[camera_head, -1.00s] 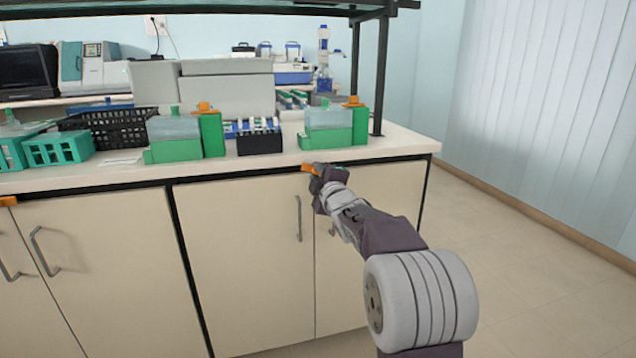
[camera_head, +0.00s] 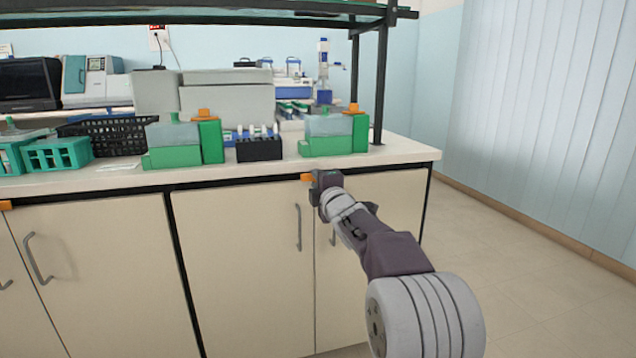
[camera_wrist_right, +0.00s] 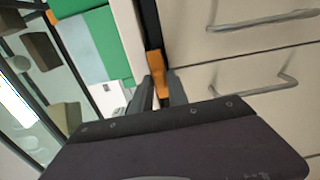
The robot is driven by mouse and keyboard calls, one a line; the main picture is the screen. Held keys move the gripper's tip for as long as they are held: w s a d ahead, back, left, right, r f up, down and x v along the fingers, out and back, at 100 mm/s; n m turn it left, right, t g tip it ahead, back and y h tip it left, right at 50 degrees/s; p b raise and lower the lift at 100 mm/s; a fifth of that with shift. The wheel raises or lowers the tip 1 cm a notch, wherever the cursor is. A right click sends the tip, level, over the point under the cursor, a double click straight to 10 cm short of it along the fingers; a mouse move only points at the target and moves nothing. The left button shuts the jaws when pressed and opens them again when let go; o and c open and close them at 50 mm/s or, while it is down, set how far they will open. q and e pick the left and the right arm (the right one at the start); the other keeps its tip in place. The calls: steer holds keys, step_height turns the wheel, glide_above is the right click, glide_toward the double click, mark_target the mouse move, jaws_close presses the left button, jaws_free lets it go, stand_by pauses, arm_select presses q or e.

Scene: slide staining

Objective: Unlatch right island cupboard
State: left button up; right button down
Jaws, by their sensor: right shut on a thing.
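The right island cupboard has two cream doors (camera_head: 245,270) with grey bar handles (camera_head: 298,228), both shut. An orange latch (camera_head: 307,177) sits at the top of these doors under the counter edge, and it also shows in the right wrist view (camera_wrist_right: 157,72). My right gripper (camera_head: 316,182) is at the latch. In the right wrist view its two fingers (camera_wrist_right: 160,88) are closed around the orange latch, one on each side. The wrist hides part of the latch in the head view. My left gripper is not in view.
Green and clear staining boxes (camera_head: 330,135), a black rack (camera_head: 259,149) and teal racks (camera_head: 58,153) stand on the countertop (camera_head: 400,148). Another orange latch (camera_head: 5,205) is on the left cupboard. The floor (camera_head: 500,260) at right is clear.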

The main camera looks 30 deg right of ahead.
steer(key=shift+f, duration=0.1)
steer(key=c, duration=1.4)
jaws_free()
steer(key=p+v, duration=0.1)
steer(key=v, duration=0.8)
steer(key=shift+p, duration=0.3)
steer(key=shift+s, duration=0.1)
